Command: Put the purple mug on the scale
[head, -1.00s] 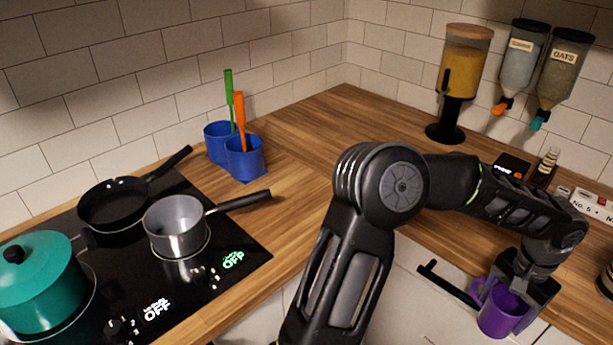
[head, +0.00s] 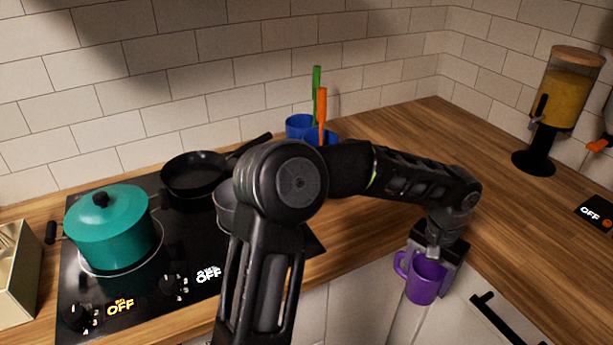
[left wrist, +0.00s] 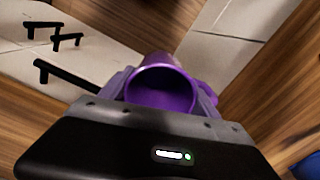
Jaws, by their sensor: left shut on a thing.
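My left gripper (head: 437,262) is shut on the purple mug (head: 423,284) and holds it in front of the counter's front edge, over the white cabinet fronts. The mug hangs below the gripper with its handle to the left in the head view. In the left wrist view the mug (left wrist: 162,90) sits between the fingers, its open mouth facing the camera. The black box (head: 596,212) with an "OFF" display at the right edge looks like the scale; it is partly cut off. My right gripper is not in view.
A cooktop (head: 140,295) holds a teal pot (head: 112,232), a black pan (head: 195,176) and a saucepan partly hidden by my left arm. Blue cups (head: 300,125) with utensils stand behind. A dispenser (head: 560,100) stands at right. The counter (head: 440,140) between is clear.

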